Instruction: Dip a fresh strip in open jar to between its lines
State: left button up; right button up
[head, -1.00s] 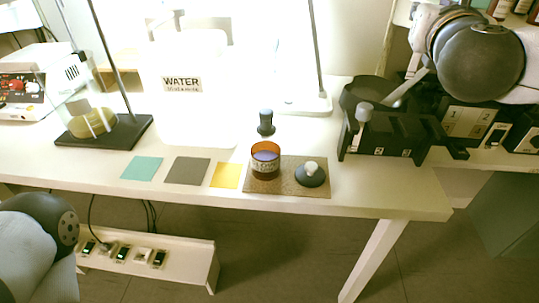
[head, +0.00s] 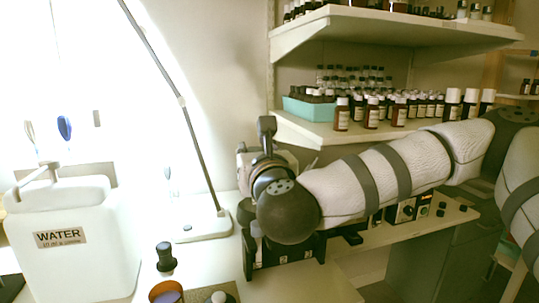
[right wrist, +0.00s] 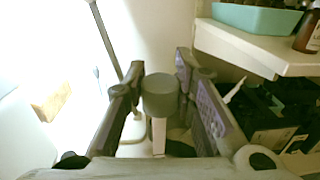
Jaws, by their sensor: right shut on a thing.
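The open amber jar (head: 166,293) shows at the bottom edge of the head view, cut off by the frame, with purplish contents. My right gripper (right wrist: 160,85) is shut on a grey cylindrical grip (right wrist: 160,97), from which a pale strip (right wrist: 159,136) hangs down in the right wrist view. In the head view my right gripper (head: 266,140) is above the black rack (head: 285,268), to the right of and higher than the jar. The lines on the strip cannot be made out. My left gripper is not in view.
A dark stopper (head: 166,257) stands behind the jar, and a pale knob (head: 220,297) sits to its right. A large white water container (head: 85,265) stands at left, a lamp stand (head: 205,226) behind. Shelves (head: 390,27) with several bottles overhang at upper right.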

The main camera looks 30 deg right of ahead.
jog(key=s+a+f+n+y+p, duration=0.15)
jog(key=a+f+y, duration=0.25)
jog(key=a, duration=0.6)
jog(key=a+f+n+y, duration=0.3)
jog(key=a, duration=0.7)
pick_arm(q)
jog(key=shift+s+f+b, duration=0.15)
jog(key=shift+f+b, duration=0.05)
jog(key=shift+b, duration=0.9)
pick_arm(e)
jog(key=shift+t, duration=0.3)
notch_tip(320, 180, down, 5)
jog(key=shift+d, duration=0.1)
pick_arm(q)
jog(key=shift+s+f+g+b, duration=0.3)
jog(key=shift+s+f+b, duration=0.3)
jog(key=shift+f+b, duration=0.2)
pick_arm(e)
jog(key=shift+f, duration=1.6)
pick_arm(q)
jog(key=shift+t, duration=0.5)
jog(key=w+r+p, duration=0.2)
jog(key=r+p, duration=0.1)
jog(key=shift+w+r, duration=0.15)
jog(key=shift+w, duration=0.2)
pick_arm(e)
notch_tip(320, 180, up, 6)
jog(key=shift+f, duration=0.1)
